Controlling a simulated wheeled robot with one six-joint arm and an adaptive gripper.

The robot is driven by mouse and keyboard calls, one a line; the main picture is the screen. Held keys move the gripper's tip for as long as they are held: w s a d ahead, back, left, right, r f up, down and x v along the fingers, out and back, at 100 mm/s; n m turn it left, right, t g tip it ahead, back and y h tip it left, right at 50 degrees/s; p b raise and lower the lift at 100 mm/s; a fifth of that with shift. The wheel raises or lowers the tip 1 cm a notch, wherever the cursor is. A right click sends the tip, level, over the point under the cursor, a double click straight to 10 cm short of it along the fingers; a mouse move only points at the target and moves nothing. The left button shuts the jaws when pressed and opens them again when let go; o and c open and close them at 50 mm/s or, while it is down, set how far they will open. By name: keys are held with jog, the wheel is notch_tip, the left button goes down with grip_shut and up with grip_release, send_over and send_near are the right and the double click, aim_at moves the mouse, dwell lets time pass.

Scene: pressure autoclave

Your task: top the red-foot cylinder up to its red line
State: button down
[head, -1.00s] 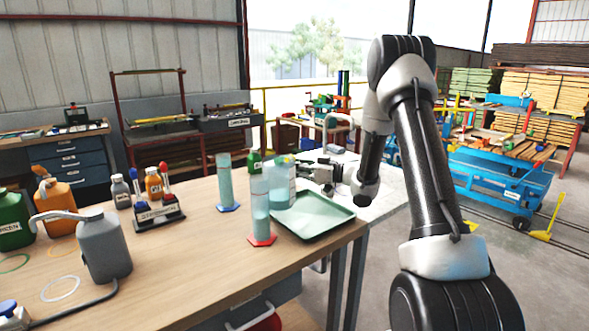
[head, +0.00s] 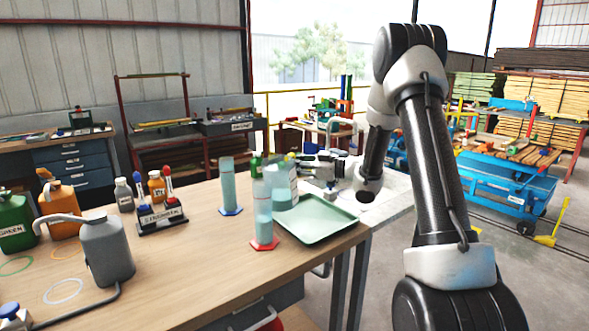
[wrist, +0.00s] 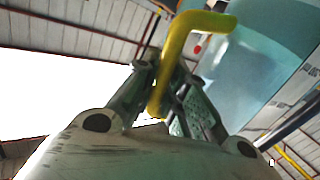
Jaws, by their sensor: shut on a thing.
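The red-foot cylinder (head: 263,222) stands upright near the table's front right edge, with pale blue liquid in its lower part. A clear jug (head: 292,180) with blue liquid is held just right of its upper part, tilted, and overlaps it in the head view. Whether the jug's lip touches the cylinder I cannot tell. My gripper (head: 316,170) is right of the jug. In the wrist view my gripper (wrist: 172,100) is shut on the jug's yellow handle (wrist: 180,55); the jug's blue wall (wrist: 255,70) fills the upper right.
A green tray (head: 325,222) lies right of the cylinder. A blue-foot cylinder (head: 228,185) stands behind left. A grey wash bottle (head: 104,250), a marker rack (head: 160,217) and several bottles stand left. The table's front middle is clear.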

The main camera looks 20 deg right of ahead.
aim_at(291, 153)
jog(key=shift+s+a+r+n, duration=0.1)
jog(key=shift+a+r+n, duration=0.05)
jog(key=shift+r, duration=0.25)
jog(key=shift+s+a+r+n, duration=0.1)
jog(key=shift+r+n, duration=0.05)
jog(key=shift+r, duration=0.2)
jog(key=shift+s+a+r+n+h, duration=0.15)
jog(key=shift+r+n, duration=0.25)
jog(key=shift+r, duration=0.5)
jog(key=shift+s+a+r+n+h, duration=0.15)
jog(key=shift+r+n, duration=0.25)
jog(key=shift+r, duration=0.55)
jog(key=shift+s+a+r+n, duration=0.15)
jog(key=shift+r+n, duration=0.25)
jog(key=shift+r, duration=0.5)
jog(key=shift+s+a+r+n+h, duration=0.1)
jog(key=shift+a+r+n+h, duration=0.05)
jog(key=shift+r+n, duration=0.45)
jog(key=shift+s+a+r+n+h, duration=0.1)
jog(key=shift+a+r+n+h, duration=0.05)
jog(key=shift+r+n, duration=0.4)
jog(key=s+a+r+n+h, duration=0.1)
jog(key=s+a+r+n, duration=0.2)
jog(key=r+n, duration=0.2)
jog(key=shift+a+t+h, duration=0.25)
jog(key=shift+t+h, duration=0.05)
jog(key=shift+s+a+r+n, duration=0.65)
jog(key=shift+a+n, duration=0.1)
jog(key=shift+n, duration=0.3)
dwell(1.1)
